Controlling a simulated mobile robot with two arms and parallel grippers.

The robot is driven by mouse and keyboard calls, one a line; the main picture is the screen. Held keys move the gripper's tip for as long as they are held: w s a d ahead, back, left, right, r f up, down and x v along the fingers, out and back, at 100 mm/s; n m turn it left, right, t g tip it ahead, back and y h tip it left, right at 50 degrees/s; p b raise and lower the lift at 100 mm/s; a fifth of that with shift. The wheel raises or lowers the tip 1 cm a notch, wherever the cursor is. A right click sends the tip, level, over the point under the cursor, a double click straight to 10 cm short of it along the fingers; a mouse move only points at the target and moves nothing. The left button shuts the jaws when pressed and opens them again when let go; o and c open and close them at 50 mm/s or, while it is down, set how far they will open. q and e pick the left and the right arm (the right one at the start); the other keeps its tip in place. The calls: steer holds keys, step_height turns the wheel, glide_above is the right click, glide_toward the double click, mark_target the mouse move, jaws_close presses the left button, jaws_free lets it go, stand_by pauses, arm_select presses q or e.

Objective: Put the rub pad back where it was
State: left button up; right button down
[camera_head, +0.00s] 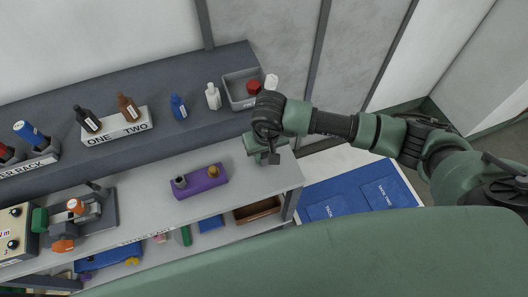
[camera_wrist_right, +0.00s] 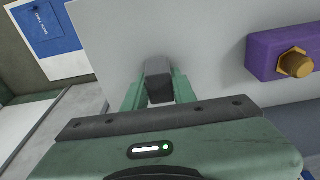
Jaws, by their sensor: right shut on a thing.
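My right gripper (camera_head: 270,157) is over the right end of the grey worktop. In the right wrist view, its two green fingers (camera_wrist_right: 159,92) are shut on a dark grey block (camera_wrist_right: 158,78), which looks like the rub pad. I cannot tell whether the block touches the worktop (camera_head: 150,190). A purple holder (camera_head: 203,187) lies to the left of the gripper in the head view, with a grey piece (camera_head: 180,181) and a brass piece (camera_head: 214,170) on it. The holder also shows at the right in the wrist view (camera_wrist_right: 262,58). My left gripper is not in view.
A raised back shelf holds bottles in a ONE TWO rack (camera_head: 118,126), a blue bottle (camera_head: 178,106), a white bottle (camera_head: 213,96) and a grey bin (camera_head: 240,88). A device with orange knobs (camera_head: 75,207) stands at the left. A blue mat (camera_head: 355,197) lies at the right.

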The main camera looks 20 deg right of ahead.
mark_target(266, 157)
steer(key=c, duration=1.1)
jaws_free()
steer(key=shift+c, duration=0.2)
steer(key=shift+r+p, duration=0.15)
steer(key=shift+p, duration=0.2)
steer(key=shift+r+b, duration=0.3)
step_height(266, 157, up, 11)
steer(key=s+b, duration=0.1)
steer(key=b, duration=0.2)
steer(key=shift+s, duration=0.4)
